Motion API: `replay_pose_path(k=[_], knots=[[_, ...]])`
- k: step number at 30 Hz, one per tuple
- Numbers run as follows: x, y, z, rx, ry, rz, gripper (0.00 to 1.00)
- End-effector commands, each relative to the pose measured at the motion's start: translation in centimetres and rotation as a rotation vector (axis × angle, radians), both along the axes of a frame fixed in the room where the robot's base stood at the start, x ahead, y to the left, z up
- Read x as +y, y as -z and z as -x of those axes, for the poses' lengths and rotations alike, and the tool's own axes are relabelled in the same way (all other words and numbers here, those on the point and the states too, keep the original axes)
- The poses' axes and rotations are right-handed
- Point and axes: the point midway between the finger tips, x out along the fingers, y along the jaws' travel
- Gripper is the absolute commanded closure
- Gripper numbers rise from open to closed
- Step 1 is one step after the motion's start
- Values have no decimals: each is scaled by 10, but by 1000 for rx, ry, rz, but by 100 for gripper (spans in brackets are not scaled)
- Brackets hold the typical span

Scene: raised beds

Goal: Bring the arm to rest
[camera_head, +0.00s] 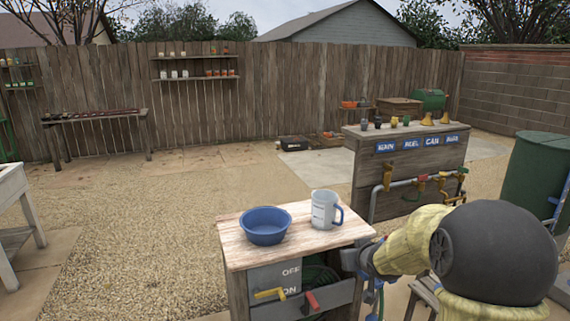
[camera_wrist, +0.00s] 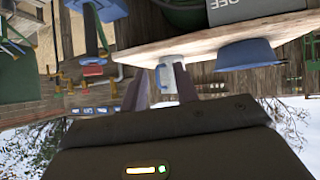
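My gripper (camera_wrist: 161,82) is at the end of my arm, with its two fingers apart and nothing held between them. In the head view my gripper (camera_head: 350,260) is at the right side of the small wooden stand (camera_head: 236,242), partly hidden by my wrist. A white mug (camera_head: 324,211) with a blue handle stands upright on the stand. The wrist view is upside down; there the mug (camera_wrist: 171,76) shows beyond the fingers, seemingly apart from them. My arm reaches in from the lower right of the head view.
A blue bowl (camera_head: 265,226) sits on the stand, left of the mug. The stand's front has an OFF/ON panel (camera_head: 275,278), a yellow lever (camera_head: 270,293) and a red lever (camera_head: 312,300). A labelled tap bench (camera_head: 411,165) is behind. Open gravel (camera_head: 150,215) lies left.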

Motion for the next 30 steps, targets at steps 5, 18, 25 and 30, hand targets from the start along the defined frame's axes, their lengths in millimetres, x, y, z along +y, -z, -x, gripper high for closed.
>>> replay_pose_path(k=[5, 18, 25, 30], knots=[[8, 37, 105, 282, 93, 27, 70], [31, 80, 272, 700, 145, -20, 70], [32, 49, 280, 722, 146, -25, 70], [32, 20, 279, 721, 146, -25, 70]])
